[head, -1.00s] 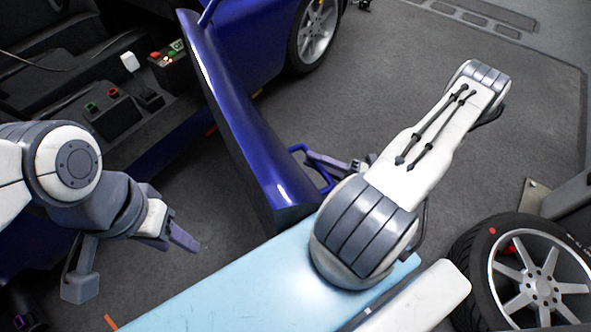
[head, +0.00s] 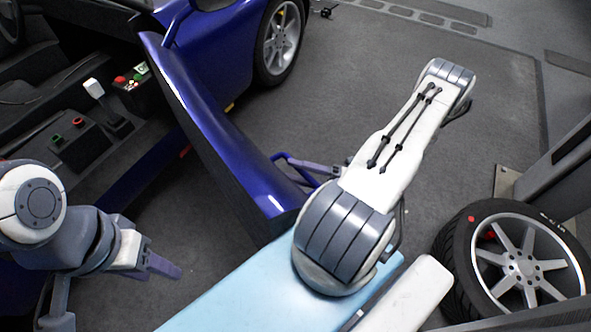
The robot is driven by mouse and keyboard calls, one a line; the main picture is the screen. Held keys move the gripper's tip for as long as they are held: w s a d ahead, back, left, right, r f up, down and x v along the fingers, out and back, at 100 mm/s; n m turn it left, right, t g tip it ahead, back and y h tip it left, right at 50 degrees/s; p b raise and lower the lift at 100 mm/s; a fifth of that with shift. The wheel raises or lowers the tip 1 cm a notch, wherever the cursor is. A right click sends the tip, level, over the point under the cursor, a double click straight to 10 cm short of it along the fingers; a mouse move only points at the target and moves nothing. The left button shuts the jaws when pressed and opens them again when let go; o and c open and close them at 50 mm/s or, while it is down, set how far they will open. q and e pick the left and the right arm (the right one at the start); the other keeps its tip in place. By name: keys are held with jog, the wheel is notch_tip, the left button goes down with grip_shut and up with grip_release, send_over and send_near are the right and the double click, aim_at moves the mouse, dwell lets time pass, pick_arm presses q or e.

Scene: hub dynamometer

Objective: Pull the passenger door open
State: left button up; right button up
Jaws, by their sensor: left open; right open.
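The passenger door (head: 215,130) is a blue panel standing well out from the blue car (head: 215,45), with the cabin showing to its left. A blue bar-like handle (head: 291,168) sticks out from the door's right side. My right gripper (head: 318,170) is at this handle, beyond my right arm. It is partly hidden by the arm, and I cannot tell whether its fingers touch the handle. My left gripper (head: 160,266) is open and empty at the lower left, on the cabin side of the door and apart from it.
Inside the cabin is a black box with buttons (head: 80,142) and a white-topped lever (head: 95,92). A loose wheel (head: 515,262) stands at the lower right beside a grey post (head: 560,165). Grey floor (head: 340,75) lies open between the door and the post.

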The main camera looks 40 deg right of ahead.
aim_at(309, 175)
jog(key=v, duration=1)
jog(key=shift+x, duration=3.5)
jog(key=shift+d, duration=0.15)
